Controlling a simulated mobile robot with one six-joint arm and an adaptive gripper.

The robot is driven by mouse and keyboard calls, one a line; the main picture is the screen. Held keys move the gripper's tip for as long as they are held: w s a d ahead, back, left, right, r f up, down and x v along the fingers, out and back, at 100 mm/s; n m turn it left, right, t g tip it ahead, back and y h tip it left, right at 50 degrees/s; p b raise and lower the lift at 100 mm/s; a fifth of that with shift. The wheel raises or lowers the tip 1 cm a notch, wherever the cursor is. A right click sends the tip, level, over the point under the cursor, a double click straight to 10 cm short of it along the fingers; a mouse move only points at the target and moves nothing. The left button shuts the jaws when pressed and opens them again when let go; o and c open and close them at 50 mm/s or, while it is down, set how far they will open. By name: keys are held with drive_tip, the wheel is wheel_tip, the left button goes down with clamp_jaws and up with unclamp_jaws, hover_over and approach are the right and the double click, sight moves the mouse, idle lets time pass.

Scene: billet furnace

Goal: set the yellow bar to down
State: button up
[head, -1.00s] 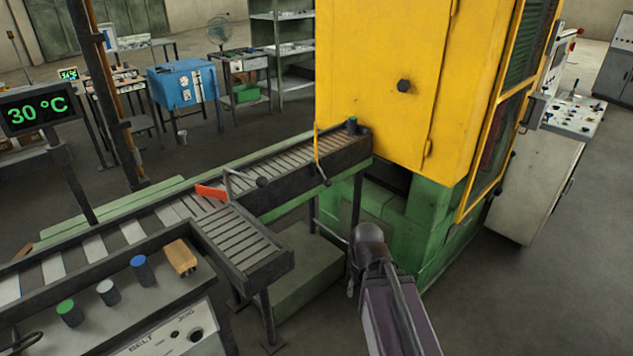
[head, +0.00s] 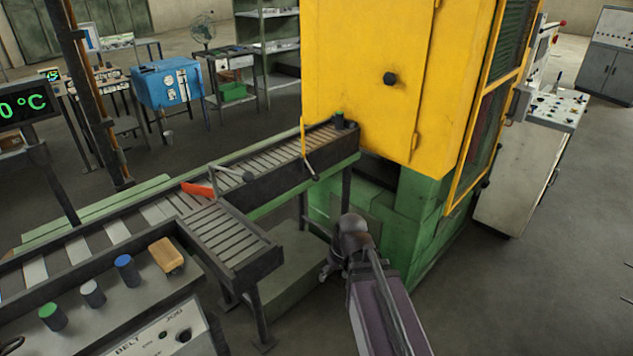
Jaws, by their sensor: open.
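The thin yellow bar (head: 303,136) stands upright at the near side of the roller conveyor, just left of the yellow furnace housing. A dark lever with a knob (head: 312,177) slopes down to the right from its lower end. My gripper (head: 326,271) is open, small and partly hidden by my own wrist. It is in front of the green furnace base, lower in the picture than the bar and apart from it. I see nothing between its fingers.
A dark green-topped piece (head: 339,121) is at the conveyor's furnace end. Floor at the right is clear.

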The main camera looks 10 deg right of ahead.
drive_tip(key=w+a+f+n+t+y+b, duration=0.2)
drive_tip(key=w+a+t+y+b, duration=0.15)
drive_tip(key=w, duration=0.45)
drive_tip(key=t+y+b, duration=0.2)
drive_tip(key=t+b, duration=0.8)
drive_tip(key=t, duration=0.2)
approach(318, 179)
drive_tip(key=shift+s+d+m, duration=0.15)
drive_tip(key=shift+s+d, duration=0.15)
drive_tip(key=shift+s, duration=0.2)
drive_tip(key=shift+s+d+m, duration=0.15)
drive_tip(key=shift+s+d, duration=0.2)
drive_tip(key=shift+s, duration=0.15)
drive_tip(key=shift+w+a, duration=0.1)
drive_tip(key=x, duration=1.3)
drive_tip(key=shift+w+a+f, duration=0.15)
drive_tip(key=shift+w+a, duration=0.05)
clamp_jaws()
